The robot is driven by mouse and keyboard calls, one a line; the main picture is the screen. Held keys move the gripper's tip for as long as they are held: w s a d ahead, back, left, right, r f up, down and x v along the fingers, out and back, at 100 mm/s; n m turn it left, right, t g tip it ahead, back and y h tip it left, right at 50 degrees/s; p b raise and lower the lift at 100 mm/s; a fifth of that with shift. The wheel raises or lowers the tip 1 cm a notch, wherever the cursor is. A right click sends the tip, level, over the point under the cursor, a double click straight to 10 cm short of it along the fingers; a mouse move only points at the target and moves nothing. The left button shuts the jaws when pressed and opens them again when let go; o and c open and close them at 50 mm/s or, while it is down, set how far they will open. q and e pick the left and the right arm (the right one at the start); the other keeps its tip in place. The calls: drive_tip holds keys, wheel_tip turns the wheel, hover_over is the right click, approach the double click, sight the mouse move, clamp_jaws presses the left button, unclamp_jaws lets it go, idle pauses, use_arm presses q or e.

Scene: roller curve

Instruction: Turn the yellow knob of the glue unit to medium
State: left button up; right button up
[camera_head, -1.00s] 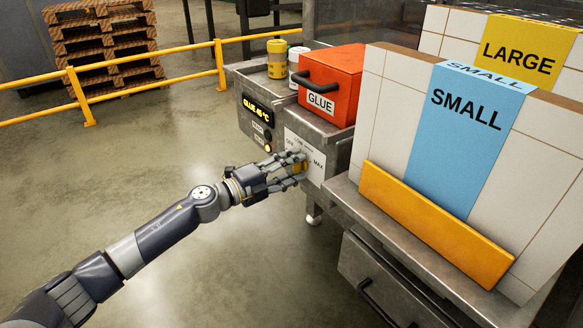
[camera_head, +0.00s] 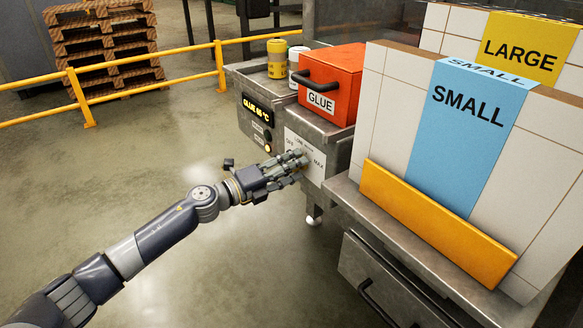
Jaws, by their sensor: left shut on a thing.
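The glue unit (camera_head: 335,140) stands in the middle, with a red box labelled GLUE (camera_head: 332,82) on top. Its white dial plate (camera_head: 316,150) shows OFF, LOW and MAX; other print is too small to read or covered. My left gripper (camera_head: 291,168) is a multi-fingered hand, shut with its fingertips at the dial plate, on the yellow knob. The hand hides the knob, so I cannot tell its setting. The black display (camera_head: 256,113) shows GLUE and a temperature in yellow. My right gripper is not in view.
White-panelled stacks with a blue SMALL label (camera_head: 466,130) and a yellow LARGE label (camera_head: 525,50) stand right, behind an orange bar (camera_head: 435,222). Yellow (camera_head: 277,58) and white (camera_head: 299,66) canisters stand on the unit. A yellow railing (camera_head: 150,80) runs behind. Floor left is clear.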

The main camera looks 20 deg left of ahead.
use_arm(q)
drive_tip(key=shift+f, duration=0.1)
drive_tip(key=o, duration=1.1)
drive_tip(key=shift+c, duration=0.2)
drive_tip(key=shift+s, duration=0.1)
drive_tip(key=v, duration=1.2)
